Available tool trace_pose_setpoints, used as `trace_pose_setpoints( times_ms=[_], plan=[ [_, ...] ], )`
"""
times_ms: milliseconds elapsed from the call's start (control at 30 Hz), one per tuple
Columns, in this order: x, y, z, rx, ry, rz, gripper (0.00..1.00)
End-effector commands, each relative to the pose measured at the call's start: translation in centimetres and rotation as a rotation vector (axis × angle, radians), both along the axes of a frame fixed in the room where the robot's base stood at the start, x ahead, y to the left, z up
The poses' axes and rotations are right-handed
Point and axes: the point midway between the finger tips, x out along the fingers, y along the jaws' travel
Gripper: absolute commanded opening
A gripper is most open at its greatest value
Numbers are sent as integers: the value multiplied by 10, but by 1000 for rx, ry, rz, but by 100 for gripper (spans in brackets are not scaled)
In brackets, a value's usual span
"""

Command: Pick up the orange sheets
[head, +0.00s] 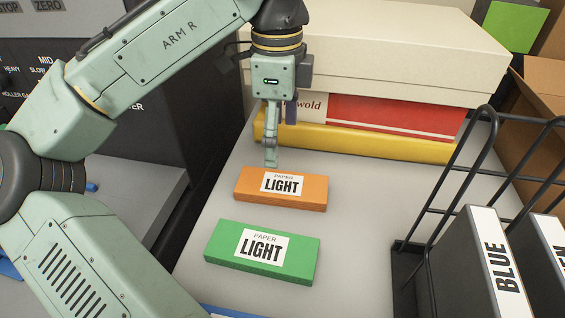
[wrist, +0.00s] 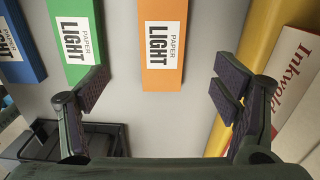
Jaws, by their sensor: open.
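The orange sheets (head: 304,201) are a flat orange pack with a white label reading PAPER LIGHT, lying on the grey table behind the green pack. In the wrist view the orange pack (wrist: 163,80) lies ahead, between the lines of the two fingers. My gripper (head: 272,160) is at the pack's far edge in the head view, pointing down. In the wrist view my gripper (wrist: 160,92) is open and empty, its fingers wide apart. I cannot tell its exact height above the table.
A green pack (head: 290,258) lies in front of the orange one, and a blue pack (wrist: 16,45) beyond it. A yellow item (head: 365,143), a red box (head: 390,118) and a cream box (head: 400,60) are stacked behind. A black wire rack (head: 432,215) holding binders stands at right.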

Motion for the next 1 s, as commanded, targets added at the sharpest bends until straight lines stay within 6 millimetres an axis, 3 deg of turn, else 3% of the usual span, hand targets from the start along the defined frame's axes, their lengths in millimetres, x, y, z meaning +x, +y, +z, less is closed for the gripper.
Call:
trace_pose_setpoints(
  times_ms=[300, 567, 800, 1000],
  plan=[
    [0, 0, -44, -2, 0, 0, 82],
    [0, -2, -64, 1, 1, 0, 82],
    [2, -6, -99, 1, 0, 0, 82],
    [2, -7, -108, -2, -1, 0, 82]
  ],
)
